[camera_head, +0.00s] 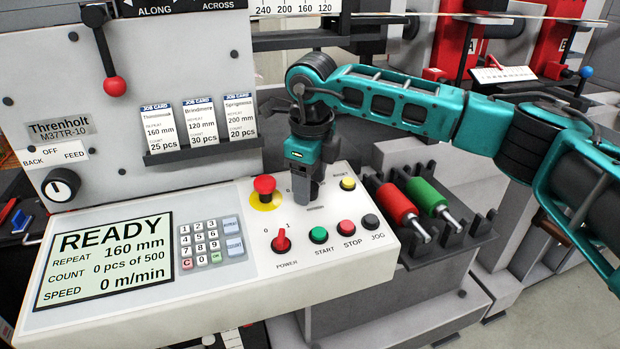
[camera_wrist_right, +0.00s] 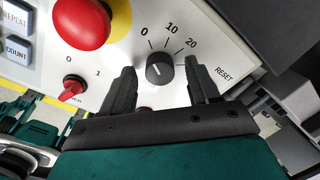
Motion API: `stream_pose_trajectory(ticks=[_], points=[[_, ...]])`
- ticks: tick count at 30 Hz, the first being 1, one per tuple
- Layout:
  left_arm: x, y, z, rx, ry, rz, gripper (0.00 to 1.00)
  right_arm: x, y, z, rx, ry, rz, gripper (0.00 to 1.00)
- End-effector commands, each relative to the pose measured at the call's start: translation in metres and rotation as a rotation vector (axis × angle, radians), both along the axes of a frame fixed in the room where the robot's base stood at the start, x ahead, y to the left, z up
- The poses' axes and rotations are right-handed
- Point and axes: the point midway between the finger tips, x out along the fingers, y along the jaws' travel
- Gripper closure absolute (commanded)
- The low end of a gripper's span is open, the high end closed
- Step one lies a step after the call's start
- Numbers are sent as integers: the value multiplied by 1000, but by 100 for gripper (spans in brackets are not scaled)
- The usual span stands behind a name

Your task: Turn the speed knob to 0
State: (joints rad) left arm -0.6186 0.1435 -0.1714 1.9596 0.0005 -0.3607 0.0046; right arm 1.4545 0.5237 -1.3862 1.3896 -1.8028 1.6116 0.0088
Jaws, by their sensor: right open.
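The speed knob (camera_wrist_right: 160,68) is a small black dial on the white control panel (camera_head: 215,295), with 0, 10 and 20 printed around it. My right gripper (camera_wrist_right: 160,85) is open, with one finger on each side of the knob and visible gaps between. In the head view my right gripper (camera_head: 306,190) points down at the panel and hides the knob. A pale mark shows on the knob's face, but I cannot tell which number it points to. The display (camera_head: 105,260) reads READY, repeat 160 mm, count 0 pcs of 500, speed 0 m/min. My left gripper is out of view.
A red emergency button (camera_head: 264,185) on a yellow disc stands close left of my right gripper. The red power switch (camera_head: 281,240), green start button (camera_head: 318,235), red stop button (camera_head: 346,228) and yellow reset button (camera_head: 348,184) are nearby. Red and green rollers (camera_head: 397,203) lie to the right.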

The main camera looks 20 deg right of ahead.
Motion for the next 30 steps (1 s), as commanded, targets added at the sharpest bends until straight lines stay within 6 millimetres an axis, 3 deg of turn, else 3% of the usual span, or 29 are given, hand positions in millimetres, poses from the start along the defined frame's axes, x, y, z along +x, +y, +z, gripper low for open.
stream_pose_trajectory(ticks=[5, 18, 24, 30], points=[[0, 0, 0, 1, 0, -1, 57, -1, 1, 16, 1, -3, 0, 40], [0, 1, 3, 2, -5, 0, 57, -13, 3, 106, 0, -4, 1, 40], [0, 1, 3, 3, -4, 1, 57, -16, 3, 126, 1, -1, 0, 40], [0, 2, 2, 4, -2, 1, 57, -16, 3, 128, 0, 0, 0, 40]])
